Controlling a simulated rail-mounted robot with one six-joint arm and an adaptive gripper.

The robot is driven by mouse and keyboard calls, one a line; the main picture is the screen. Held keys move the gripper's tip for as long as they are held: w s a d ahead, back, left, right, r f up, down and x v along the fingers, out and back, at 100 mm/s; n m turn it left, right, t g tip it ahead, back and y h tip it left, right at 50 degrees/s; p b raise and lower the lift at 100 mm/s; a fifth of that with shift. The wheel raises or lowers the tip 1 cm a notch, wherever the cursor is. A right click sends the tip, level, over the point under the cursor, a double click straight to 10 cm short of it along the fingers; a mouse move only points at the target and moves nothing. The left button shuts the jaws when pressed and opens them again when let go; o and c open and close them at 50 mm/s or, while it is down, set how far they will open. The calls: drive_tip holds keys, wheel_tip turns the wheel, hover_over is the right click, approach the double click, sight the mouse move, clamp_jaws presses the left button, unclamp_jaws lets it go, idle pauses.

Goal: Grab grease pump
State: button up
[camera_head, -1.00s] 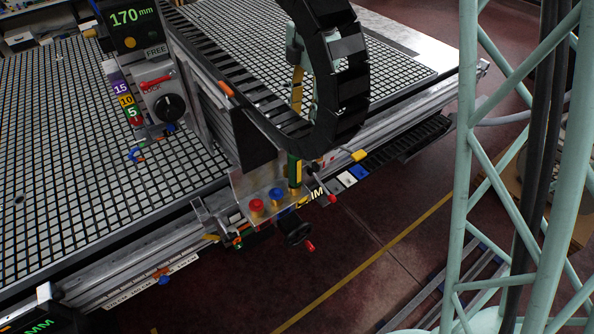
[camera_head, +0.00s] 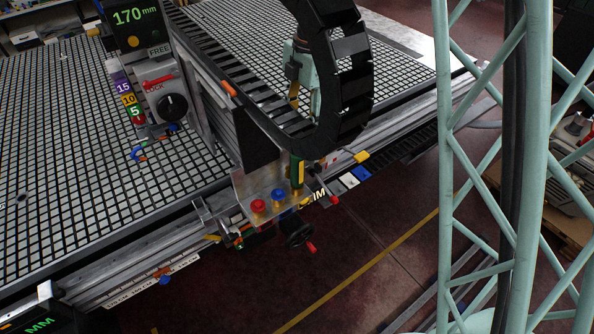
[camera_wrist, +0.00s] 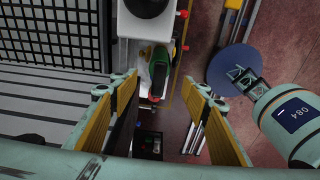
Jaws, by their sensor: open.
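The grease pump looks to be the upright green cylinder with a yellow marking (camera_head: 297,176), standing on the metal bracket at the table's near edge. In the wrist view, a green rounded thing (camera_wrist: 182,46) beyond the fingertips is likely the same pump; I cannot be sure. My gripper (camera_wrist: 160,86) is open, its yellow-padded fingers wide apart with nothing held between them. In the head view, part of my gripper shows through the black cable chain loop, above the green cylinder and apart from it. The chain hides much of the gripper.
The black cable chain (camera_head: 349,95) arches close by the gripper. A red knob (camera_head: 258,206) and a blue knob (camera_head: 278,195) sit left of the green cylinder. A black handwheel (camera_head: 296,233) juts out below. The grid table (camera_head: 70,110) lies left; open floor lies right.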

sight(295, 153)
drive_tip(key=shift+s+a+f, duration=0.1)
drive_tip(key=shift+a+f, duration=0.1)
drive_tip(key=shift+f, duration=1.7)
drive_tip(key=shift+s+a+f, duration=0.1)
drive_tip(key=shift+a+f, duration=0.1)
drive_tip(key=shift+f, duration=1.65)
drive_tip(key=shift+s+a+f+p, duration=0.2)
drive_tip(key=shift+f+p, duration=0.1)
drive_tip(key=shift+f, duration=0.45)
drive_tip(key=shift+s+a+f+p, duration=0.1)
drive_tip(key=shift+a+f+p, duration=0.15)
drive_tip(key=shift+f, duration=1.55)
clamp_jaws()
